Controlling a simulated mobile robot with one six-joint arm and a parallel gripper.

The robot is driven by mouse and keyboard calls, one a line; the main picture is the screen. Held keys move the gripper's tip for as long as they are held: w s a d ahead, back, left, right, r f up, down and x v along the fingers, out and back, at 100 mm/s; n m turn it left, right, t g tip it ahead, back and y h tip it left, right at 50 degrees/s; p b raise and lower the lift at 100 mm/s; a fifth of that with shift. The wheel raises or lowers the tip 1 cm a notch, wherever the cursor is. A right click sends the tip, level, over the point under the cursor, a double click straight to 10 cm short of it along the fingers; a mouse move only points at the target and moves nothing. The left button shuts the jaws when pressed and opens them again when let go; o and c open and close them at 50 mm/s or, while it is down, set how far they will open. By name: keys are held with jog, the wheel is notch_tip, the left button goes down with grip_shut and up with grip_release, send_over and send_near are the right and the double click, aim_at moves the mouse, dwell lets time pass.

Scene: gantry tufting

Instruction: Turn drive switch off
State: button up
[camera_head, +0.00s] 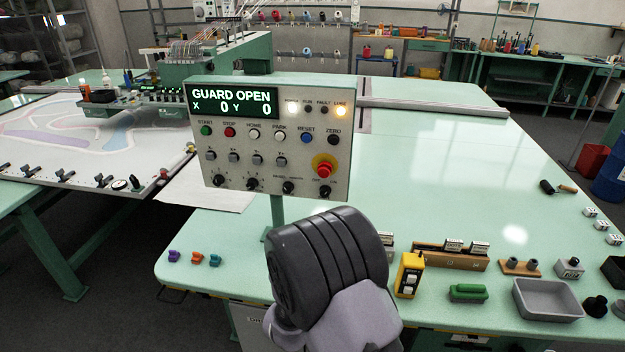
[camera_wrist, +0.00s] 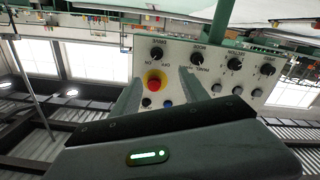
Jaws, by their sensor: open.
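The control panel (camera_head: 270,140) stands on a post; its display reads GUARD OPEN. The drive switch (camera_head: 322,189) is a small black knob under the red emergency stop (camera_head: 325,168). The wrist view shows the panel upside down, with the drive switch (camera_wrist: 157,53) just above the emergency stop (camera_wrist: 155,82). I cannot tell which way its pointer faces. My gripper (camera_wrist: 160,78) is open, its two fingers apart, with the emergency stop between them in the picture. I cannot tell how far the fingertips are from the panel.
Other black knobs (camera_head: 252,183) line the panel's bottom row. A yellow switch box (camera_head: 409,274), a green part (camera_head: 468,292) and a grey tray (camera_head: 547,299) stand on the green table (camera_head: 430,190). Small coloured clips (camera_head: 195,257) lie at the table's front left.

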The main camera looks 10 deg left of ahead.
aim_at(324, 193)
jog(key=w, duration=0.5)
jog(key=w+d+b, duration=0.1)
jog(key=w, duration=1)
jog(key=shift+w+d, duration=0.2)
jog(key=shift+w, duration=0.1)
grip_shut()
